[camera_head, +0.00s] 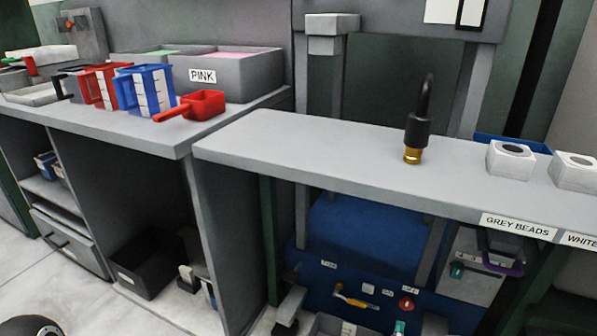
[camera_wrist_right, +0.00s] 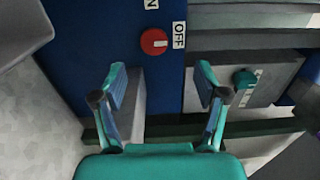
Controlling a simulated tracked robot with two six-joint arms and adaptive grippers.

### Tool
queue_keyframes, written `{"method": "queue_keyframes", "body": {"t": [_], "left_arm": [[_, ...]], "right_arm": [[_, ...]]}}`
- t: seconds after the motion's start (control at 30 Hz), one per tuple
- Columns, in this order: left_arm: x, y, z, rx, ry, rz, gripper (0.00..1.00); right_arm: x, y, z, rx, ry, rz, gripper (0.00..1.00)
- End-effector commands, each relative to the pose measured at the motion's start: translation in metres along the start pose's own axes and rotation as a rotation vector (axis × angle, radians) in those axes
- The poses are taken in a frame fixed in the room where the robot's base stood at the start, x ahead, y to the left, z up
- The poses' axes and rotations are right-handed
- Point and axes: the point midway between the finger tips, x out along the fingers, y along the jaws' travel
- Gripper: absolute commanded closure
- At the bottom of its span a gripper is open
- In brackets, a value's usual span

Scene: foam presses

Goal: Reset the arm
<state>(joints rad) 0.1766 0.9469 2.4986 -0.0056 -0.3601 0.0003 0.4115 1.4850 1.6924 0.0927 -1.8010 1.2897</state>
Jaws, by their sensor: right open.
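My right gripper (camera_wrist_right: 162,84) shows in the right wrist view, teal, with its two fingers spread apart and nothing between them. It is in front of a blue panel (camera_wrist_right: 95,45) with a red knob (camera_wrist_right: 154,41) beside an OFF label. The same red knob (camera_head: 406,303) shows low in the head view. A small teal part (camera_head: 400,328) is at the bottom edge below it; I cannot tell whether it is my gripper. My left gripper is not in view.
A grey counter (camera_head: 300,145) bears a black hose with a brass end (camera_head: 413,155). At left stand a red scoop (camera_head: 200,104), a blue holder (camera_head: 145,90) and a PINK bin (camera_head: 235,75). A teal knob (camera_wrist_right: 245,80) is close to the right finger in the wrist view.

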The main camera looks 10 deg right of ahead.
Motion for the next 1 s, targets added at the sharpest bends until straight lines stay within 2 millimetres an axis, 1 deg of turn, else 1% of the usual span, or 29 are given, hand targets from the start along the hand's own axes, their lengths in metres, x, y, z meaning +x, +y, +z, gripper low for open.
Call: {"method": "queue_keyframes", "body": {"t": [0.03,0.07,0.1,0.17,0.2,0.27,0.3,0.33,0.37,0.4,0.47,0.5,0.57,0.6,0.67,0.7,0.77,0.8,0.87,0.9,1.0], "left_arm": [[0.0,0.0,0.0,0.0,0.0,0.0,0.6],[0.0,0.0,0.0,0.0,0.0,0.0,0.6],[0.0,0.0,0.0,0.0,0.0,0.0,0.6],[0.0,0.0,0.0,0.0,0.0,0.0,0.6],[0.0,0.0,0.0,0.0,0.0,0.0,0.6],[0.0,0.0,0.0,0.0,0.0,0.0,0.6],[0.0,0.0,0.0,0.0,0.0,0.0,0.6],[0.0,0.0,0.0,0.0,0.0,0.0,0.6],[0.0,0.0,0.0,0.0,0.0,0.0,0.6],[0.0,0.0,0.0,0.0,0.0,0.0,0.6],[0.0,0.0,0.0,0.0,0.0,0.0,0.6],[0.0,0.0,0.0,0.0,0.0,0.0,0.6],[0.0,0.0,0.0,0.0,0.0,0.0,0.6],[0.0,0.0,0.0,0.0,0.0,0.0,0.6],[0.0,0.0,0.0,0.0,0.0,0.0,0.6],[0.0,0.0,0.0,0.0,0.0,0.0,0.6],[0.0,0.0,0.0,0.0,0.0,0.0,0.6],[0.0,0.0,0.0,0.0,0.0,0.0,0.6],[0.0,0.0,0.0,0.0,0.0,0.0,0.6],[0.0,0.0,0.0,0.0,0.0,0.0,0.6],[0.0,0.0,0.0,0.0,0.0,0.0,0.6]], "right_arm": [[0.007,-0.015,0.005,0.005,-0.007,-0.026,0.27],[0.012,-0.024,0.009,0.008,-0.013,-0.041,0.27],[0.015,-0.039,0.015,0.013,-0.025,-0.056,0.27],[0.017,-0.063,0.028,0.021,-0.06,-0.059,0.27],[0.015,-0.073,0.039,0.019,-0.097,-0.027,0.27],[0.004,-0.078,0.059,-0.038,-0.176,0.074,0.27],[-0.008,-0.075,0.071,-0.101,-0.239,0.155,0.27],[-0.019,-0.071,0.079,-0.156,-0.288,0.215,0.27],[-0.032,-0.066,0.086,-0.213,-0.341,0.275,0.27],[-0.051,-0.059,0.093,-0.296,-0.416,0.353,0.27],[-0.087,-0.046,0.101,-0.427,-0.544,0.47,0.27],[-0.114,-0.037,0.102,-0.519,-0.641,0.544,0.27],[-0.157,-0.025,0.101,-0.649,-0.79,0.641,0.27],[-0.183,-0.018,0.097,-0.721,-0.883,0.694,0.27],[-0.219,-0.01,0.09,-0.813,-1.014,0.759,0.27],[-0.24,-0.006,0.085,-0.863,-1.092,0.794,0.27],[-0.269,-0.001,0.077,-0.927,-1.209,0.837,0.27],[-0.288,0.002,0.072,-0.966,-1.287,0.859,0.27],[-0.314,0.004,0.064,-1.018,-1.404,0.885,0.27],[-0.331,0.004,0.058,-1.054,-1.49,0.894,0.27],[-0.351,0.004,0.051,-1.146,-1.666,0.856,0.27]]}}
